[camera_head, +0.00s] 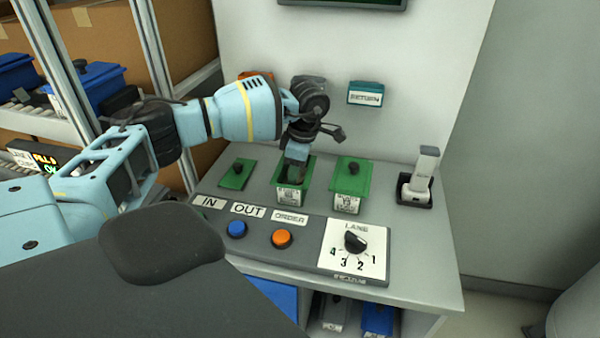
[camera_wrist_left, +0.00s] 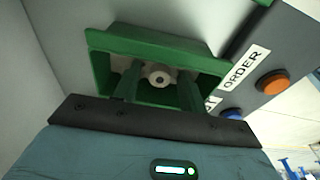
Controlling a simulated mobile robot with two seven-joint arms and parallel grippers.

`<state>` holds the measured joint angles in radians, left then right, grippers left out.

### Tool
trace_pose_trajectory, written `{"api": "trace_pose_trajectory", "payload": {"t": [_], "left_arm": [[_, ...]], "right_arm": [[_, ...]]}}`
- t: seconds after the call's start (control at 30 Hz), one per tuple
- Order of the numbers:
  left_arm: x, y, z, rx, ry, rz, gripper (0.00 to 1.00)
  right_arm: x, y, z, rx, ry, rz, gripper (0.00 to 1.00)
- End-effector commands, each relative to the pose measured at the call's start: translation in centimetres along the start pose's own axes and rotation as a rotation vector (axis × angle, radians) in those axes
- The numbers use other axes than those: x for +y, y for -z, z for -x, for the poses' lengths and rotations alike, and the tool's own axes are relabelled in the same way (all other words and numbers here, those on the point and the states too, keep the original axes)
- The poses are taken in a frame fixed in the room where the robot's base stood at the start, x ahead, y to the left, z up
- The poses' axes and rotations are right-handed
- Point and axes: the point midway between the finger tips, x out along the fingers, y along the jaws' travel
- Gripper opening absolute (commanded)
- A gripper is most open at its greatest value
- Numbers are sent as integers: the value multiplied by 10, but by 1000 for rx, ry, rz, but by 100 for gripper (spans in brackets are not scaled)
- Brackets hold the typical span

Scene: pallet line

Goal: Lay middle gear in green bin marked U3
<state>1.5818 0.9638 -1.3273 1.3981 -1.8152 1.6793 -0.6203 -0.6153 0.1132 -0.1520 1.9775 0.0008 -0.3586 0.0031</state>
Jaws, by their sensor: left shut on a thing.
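An open green bin (camera_head: 306,187) stands on the grey counter, with a white label on its front too small to read surely. My left gripper (camera_head: 294,170) points down into this bin. In the left wrist view the green bin (camera_wrist_left: 150,44) surrounds the fingertips, and a pale round gear (camera_wrist_left: 160,77) with a central hole sits between them. The gripper is shut on the gear, inside or just within the bin's mouth; whether the gear touches the floor I cannot tell. In the head view the gear is hidden. My right gripper is not in view.
A lidded green bin (camera_head: 350,180) stands just to the right. A loose green lid (camera_head: 237,174) with a black knob lies to the left. In front are a blue button (camera_head: 236,229), an orange button (camera_head: 282,239) and a lane dial (camera_head: 355,241). A grey-handled device (camera_head: 420,178) stands at right.

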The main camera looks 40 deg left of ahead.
Motion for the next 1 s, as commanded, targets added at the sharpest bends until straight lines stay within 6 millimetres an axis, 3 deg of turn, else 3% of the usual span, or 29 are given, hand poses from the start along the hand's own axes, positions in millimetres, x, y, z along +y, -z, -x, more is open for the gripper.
{"api": "trace_pose_trajectory", "payload": {"t": [0.3, 0.33, 0.5, 0.8, 1.0], "left_arm": [[0, 0, 2, -4, -5, 1, 21], [1, 0, 2, -4, -5, 1, 44], [0, 0, 2, -4, -5, 1, 64], [0, 0, 4, -4, -6, 1, 64], [1, 0, 26, -6, -7, 0, 64]], "right_arm": [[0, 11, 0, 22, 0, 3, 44], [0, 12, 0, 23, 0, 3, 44], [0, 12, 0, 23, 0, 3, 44], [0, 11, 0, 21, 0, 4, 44], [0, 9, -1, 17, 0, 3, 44]]}}
